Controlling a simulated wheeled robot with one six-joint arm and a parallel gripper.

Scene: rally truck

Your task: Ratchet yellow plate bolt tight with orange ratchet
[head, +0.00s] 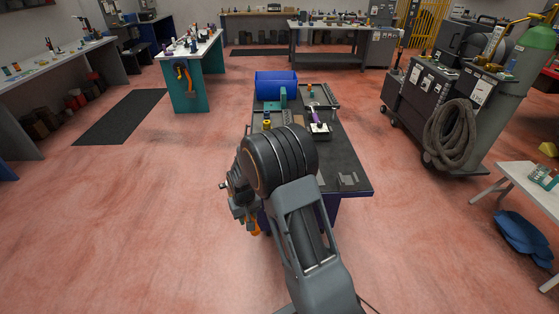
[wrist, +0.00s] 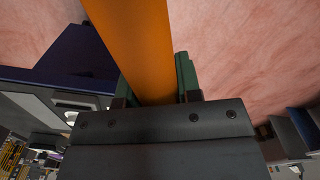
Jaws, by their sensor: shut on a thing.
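My gripper (head: 240,207) is at the left side of the dark-topped workbench (head: 345,176), partly hidden behind my own arm in the head view. In the wrist view my gripper (wrist: 155,88) is shut on an orange bar, which I take to be the handle of the orange ratchet (wrist: 135,45). The bar fills the gap between the green-edged fingers. In the head view a small orange part of the ratchet (head: 255,228) shows below the gripper. The ratchet's head is not visible. I cannot make out the yellow plate bolt; a small yellow item (head: 267,124) stands on the bench.
A blue cylinder (head: 276,85) is at the bench's far end. A purple-handled tool (head: 312,112) and a grey tray (head: 325,89) lie on the bench. A grey welding cart (head: 430,100) stands to the right. The red floor left of the bench is clear.

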